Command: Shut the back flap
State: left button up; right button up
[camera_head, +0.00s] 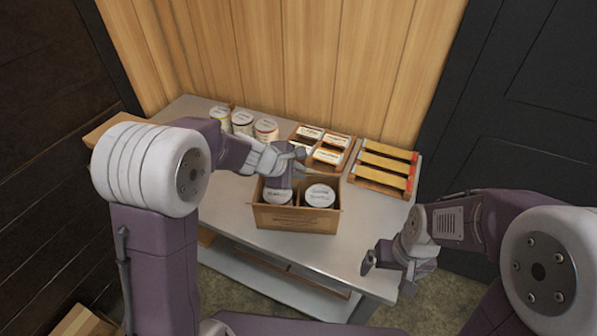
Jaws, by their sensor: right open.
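A small open cardboard box (296,219) stands near the front edge of the grey table. Two round white-lidded containers sit side by side in it, the left one (277,197) partly covered by my gripper and the right one (320,196) in plain view. The back flap is largely hidden behind my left gripper, so I cannot tell its angle. My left gripper (287,166) is over the box's back left part. I cannot make out its finger gap or any contact. My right gripper (387,275) is open and empty, in front of the table's right side, apart from the box.
Behind the box on the table (356,235) are several white-lidded jars (243,122), a divided crate of small packs (322,147) and a rack with yellow-topped bars (385,166). A wooden wall is behind. The tabletop right of the box is clear.

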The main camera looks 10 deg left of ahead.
pick_arm(q)
jog(key=shift+o, duration=0.9)
jog(key=shift+r, duration=0.1)
jog(key=p+v, duration=0.2)
jog(key=v, duration=0.7)
